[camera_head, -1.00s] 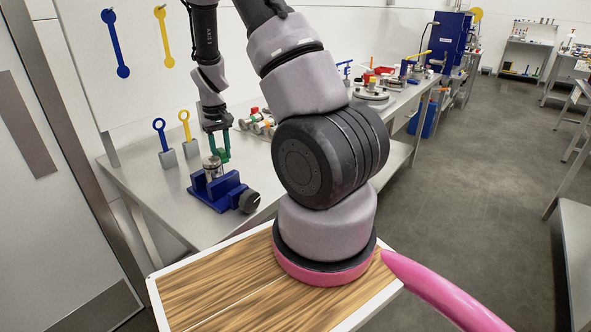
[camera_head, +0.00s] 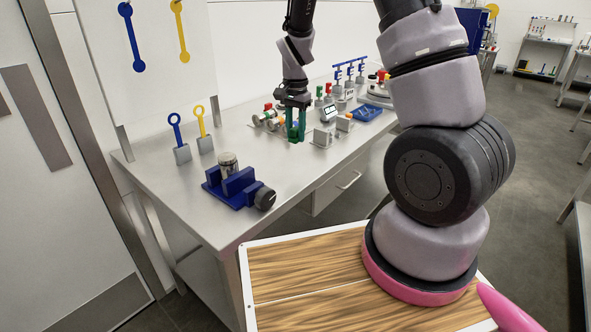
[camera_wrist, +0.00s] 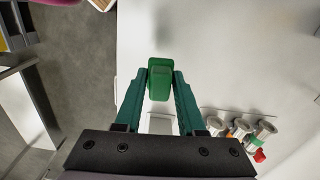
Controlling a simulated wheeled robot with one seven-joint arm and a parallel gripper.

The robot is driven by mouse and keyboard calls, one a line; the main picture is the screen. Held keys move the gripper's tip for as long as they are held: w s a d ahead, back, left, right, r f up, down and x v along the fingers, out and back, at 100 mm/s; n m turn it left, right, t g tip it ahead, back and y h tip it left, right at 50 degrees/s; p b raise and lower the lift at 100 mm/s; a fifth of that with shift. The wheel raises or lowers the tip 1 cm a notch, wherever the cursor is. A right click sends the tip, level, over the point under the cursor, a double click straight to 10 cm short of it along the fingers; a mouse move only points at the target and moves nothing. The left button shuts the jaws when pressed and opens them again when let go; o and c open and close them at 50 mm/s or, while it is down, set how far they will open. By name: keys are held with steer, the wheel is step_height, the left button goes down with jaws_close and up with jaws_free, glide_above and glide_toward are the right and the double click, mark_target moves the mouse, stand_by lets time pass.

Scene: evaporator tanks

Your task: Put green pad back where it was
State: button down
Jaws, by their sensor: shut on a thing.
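My gripper (camera_head: 296,135) is over the steel bench, to the right of the blue vise, with its dark green fingers pointing down. In the wrist view my gripper (camera_wrist: 161,82) is shut on the green pad (camera_wrist: 160,78), a bright green block between the fingertips. In the head view I cannot tell the pad apart from the green fingers. In the wrist view a pale block (camera_wrist: 160,123) shows between the fingers, partly hidden behind my gripper.
The blue vise (camera_head: 238,184) with a metal cylinder (camera_head: 228,164) stands at the bench's near left. Valve-like parts (camera_head: 268,118) lie left of my gripper. A grey block (camera_head: 323,138) and a blue tray (camera_head: 367,112) lie right of it. The front bench (camera_head: 290,178) is clear.

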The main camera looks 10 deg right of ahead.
mark_target(293, 169)
steer(key=shift+s+a+m, duration=0.1)
steer(key=shift+a+m, duration=0.1)
steer(key=shift+m, duration=0.2)
step_height(293, 169, down, 10)
steer(key=shift+a+r, duration=0.15)
steer(key=shift+r, duration=0.1)
steer(key=shift+f, duration=0.15)
steer(key=c, duration=0.5)
jaws_free()
